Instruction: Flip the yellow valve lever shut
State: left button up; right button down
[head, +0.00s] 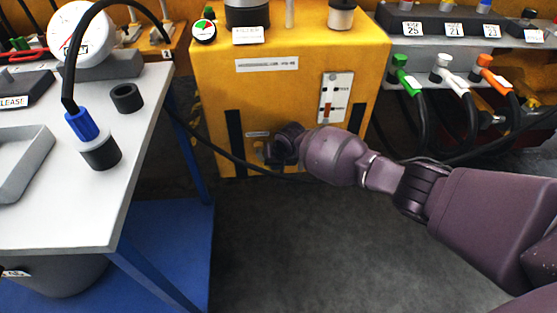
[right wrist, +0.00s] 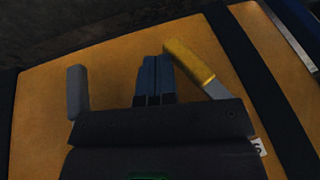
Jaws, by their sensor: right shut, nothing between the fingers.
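The yellow valve lever (right wrist: 189,61) shows in the right wrist view, with a yellow grip and a bare metal shank. It slants from upper left to lower right, just right of my fingertips. My right gripper (right wrist: 155,75) is shut and empty, its dark fingers side by side. I cannot tell whether they touch the lever. In the head view my right gripper (head: 277,150) is at the lower front of the yellow cabinet (head: 215,85), and the lever cannot be made out there. My left gripper is not in view.
A grey lever-like piece (right wrist: 76,91) stands left of my fingers on the yellow face. In the head view a white-topped table (head: 75,210) is at left. Hoses with green, white and orange connectors (head: 490,72) hang at right. A dark cable runs low past the cabinet.

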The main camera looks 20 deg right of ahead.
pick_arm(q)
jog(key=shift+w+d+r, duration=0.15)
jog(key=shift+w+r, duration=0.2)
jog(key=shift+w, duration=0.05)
pick_arm(e)
jog(key=shift+w+a+f+y, duration=0.1)
jog(key=shift+a+f+y, duration=0.3)
jog(key=shift+y, duration=0.4)
pick_arm(q)
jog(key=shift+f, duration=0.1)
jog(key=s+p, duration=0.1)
jog(key=p, duration=0.1)
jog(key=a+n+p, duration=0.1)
jog(key=p, duration=0.1)
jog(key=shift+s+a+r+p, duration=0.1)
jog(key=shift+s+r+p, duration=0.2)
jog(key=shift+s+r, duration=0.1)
pick_arm(e)
jog(key=v, duration=1.1)
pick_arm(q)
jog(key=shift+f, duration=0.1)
pick_arm(e)
jog(key=shift+f, duration=0.2)
jog(key=shift+s+a, duration=0.1)
jog(key=shift+s, duration=0.1)
